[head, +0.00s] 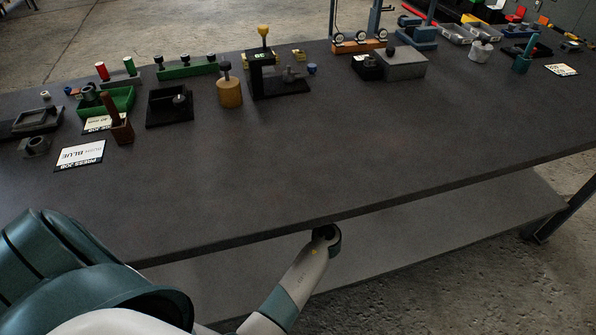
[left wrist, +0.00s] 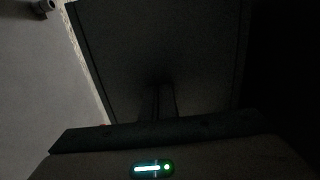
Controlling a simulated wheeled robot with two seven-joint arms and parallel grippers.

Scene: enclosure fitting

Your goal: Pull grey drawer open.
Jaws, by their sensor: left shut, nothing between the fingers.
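I cannot clearly identify the grey drawer. A grey box (head: 405,65) stands at the back of the table in the head view, but no drawer front can be made out on it. My left gripper (left wrist: 165,103) shows in the left wrist view as two dark fingers close together, shut and empty. A broad, very dark flat panel (left wrist: 155,45) fills the view beyond the fingers. It is too dark to tell a handle or any contact. Neither gripper shows in the head view.
The dark table (head: 330,150) is bare across its middle and front. Small fixtures line its back and left, including a green tray (head: 118,99), a wooden cylinder (head: 230,93) and a white card (head: 79,155). A lower shelf (head: 450,225) lies under the front edge.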

